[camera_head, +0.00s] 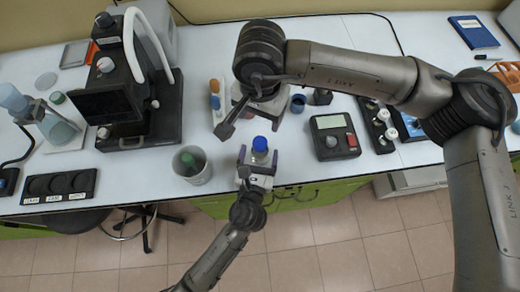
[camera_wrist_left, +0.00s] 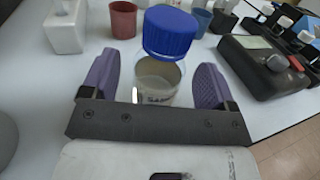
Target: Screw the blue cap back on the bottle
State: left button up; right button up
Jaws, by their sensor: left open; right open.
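The clear bottle (camera_wrist_left: 158,82) stands upright near the table's front edge, with the blue cap (camera_head: 260,144) at its top. In the left wrist view the blue cap (camera_wrist_left: 170,31) is over the bottle's mouth; I cannot tell whether it is seated or threaded. My left gripper (camera_head: 258,157) is open, its purple fingers on either side of the bottle with gaps showing in the left wrist view (camera_wrist_left: 153,76). My right gripper (camera_head: 250,125) is open and empty, above and behind the bottle in the head view. The right arm hides part of the table behind it.
A white bin (camera_head: 192,167) with a green item stands left of the bottle. A black instrument (camera_head: 130,95) is farther left. A dark device with a screen (camera_head: 334,136) and small vials are at the right. Small cups (camera_wrist_left: 123,20) stand behind the bottle.

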pick_arm(q)
jog(key=s+a, duration=0.2)
jog(key=s, duration=0.9)
jog(key=shift+s, duration=0.15)
